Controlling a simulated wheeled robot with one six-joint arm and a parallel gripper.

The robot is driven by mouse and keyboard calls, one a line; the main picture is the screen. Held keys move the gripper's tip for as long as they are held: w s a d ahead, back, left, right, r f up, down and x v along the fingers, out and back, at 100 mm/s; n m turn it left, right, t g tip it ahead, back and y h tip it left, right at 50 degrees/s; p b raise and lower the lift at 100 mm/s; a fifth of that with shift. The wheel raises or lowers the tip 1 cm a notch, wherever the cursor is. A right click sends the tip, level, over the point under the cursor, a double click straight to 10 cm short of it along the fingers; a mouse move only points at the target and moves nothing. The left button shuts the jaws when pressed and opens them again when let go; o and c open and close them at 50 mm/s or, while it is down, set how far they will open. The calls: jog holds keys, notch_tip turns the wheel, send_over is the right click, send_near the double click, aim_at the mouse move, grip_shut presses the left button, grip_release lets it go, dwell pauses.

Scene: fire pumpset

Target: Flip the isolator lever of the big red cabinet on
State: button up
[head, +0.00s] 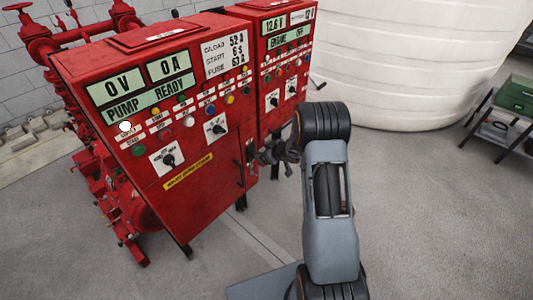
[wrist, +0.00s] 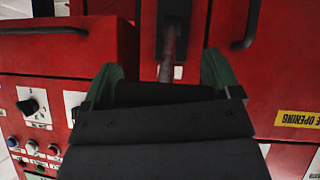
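The big red cabinet (head: 205,187) stands at the left in the head view, with "0 V", "0 A" and "PUMP READY" displays. The isolator lever (wrist: 168,52) shows in the wrist view as a reddish-brown bar on a dark mount (wrist: 173,20). In the head view my gripper (head: 272,154) is beside the cabinet's right edge, and the lever is hard to make out there. In the wrist view my gripper (wrist: 160,65) has its green fingers wide apart, with the lever's bar between them. The bar's near end is hidden behind the gripper, and contact cannot be told.
A second red cabinet (head: 285,75) stands close behind to the right. A dark door handle (wrist: 247,25) is near the lever. A white tank (head: 410,60) and a green box (head: 515,95) on a stand are further right. Floor at the lower right is clear.

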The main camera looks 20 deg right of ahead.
jog(key=shift+o, duration=0.5)
jog(key=shift+s+a, duration=0.1)
jog(key=shift+s, duration=0.05)
jog(key=v, duration=1.3)
jog(key=shift+s+d+r, duration=0.2)
jog(key=shift+s, duration=0.05)
